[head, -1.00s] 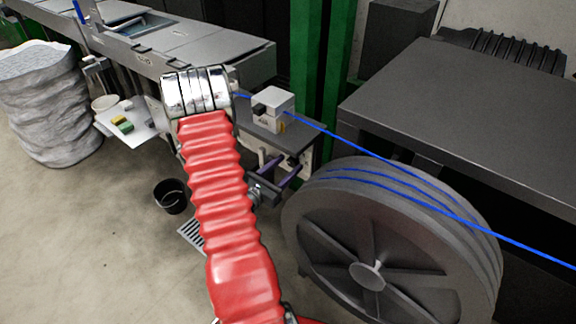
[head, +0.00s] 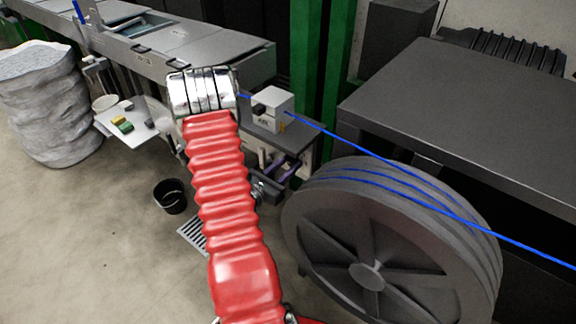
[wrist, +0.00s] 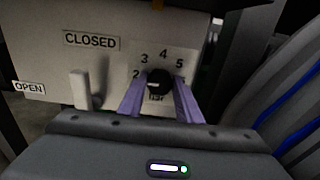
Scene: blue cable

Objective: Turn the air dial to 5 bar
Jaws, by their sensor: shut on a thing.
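The air dial is a round black knob (wrist: 158,82) on a pale plate marked 2, 3, 4 and 5, with "bar" lettering partly hidden below it. A small white mark shows on the knob's lower left side; I cannot tell exactly which number it points at. My gripper (wrist: 161,90) has its two purple fingers on either side of the knob, shut on it. In the head view my gripper (head: 287,168) is at the front of the grey stand below the small white box, and the dial is hidden there.
Left of the dial, a pale lever (wrist: 81,90) stands upright below the CLOSED label (wrist: 91,41); the OPEN label (wrist: 29,88) is further left. A large grey reel (head: 345,245) with blue cable (head: 350,150) stands close on the right. A black bucket (head: 170,196) is on the floor.

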